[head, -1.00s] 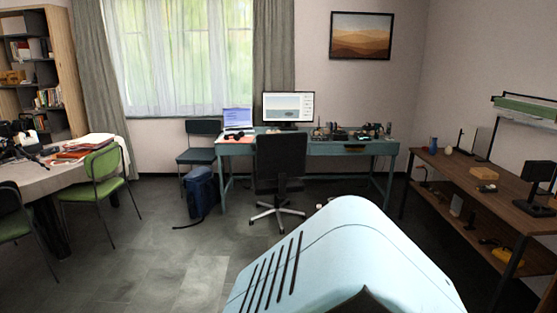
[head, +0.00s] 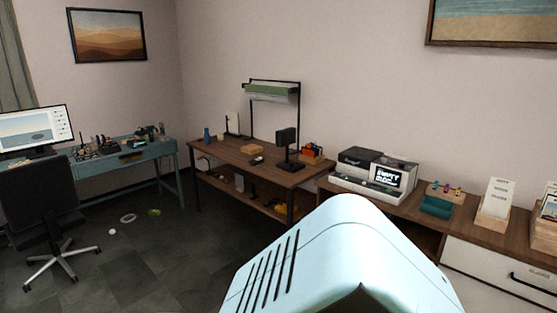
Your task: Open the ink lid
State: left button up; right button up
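A pale machine with a small lit screen (head: 387,176), likely a printer, stands on the wooden cabinet to the right of centre. White text shows on its dark screen but is too small to read surely. A dark box-like part (head: 357,155) sits at its upper left. I cannot tell which part is the ink lid, or whether a lid is open or shut. Neither of my grippers is in view.
A wooden workbench (head: 237,151) with a lamp stands left of the machine. A teal tray (head: 436,206) and a card holder (head: 495,212) stand to its right. An office chair (head: 42,212) is at far left.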

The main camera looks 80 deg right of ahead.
aim_at(361, 158)
jog(key=z, duration=3.15)
jog(key=i+j+z, duration=0.3)
jog(key=i+j, duration=0.35)
jog(key=i, duration=0.4)
jog(key=i+j+z, duration=0.3)
jog(key=i+j, duration=0.55)
jog(key=i, duration=0.15)
jog(key=i+j+z, duration=0.3)
jog(key=i+j, duration=0.55)
jog(key=j, duration=0.2)
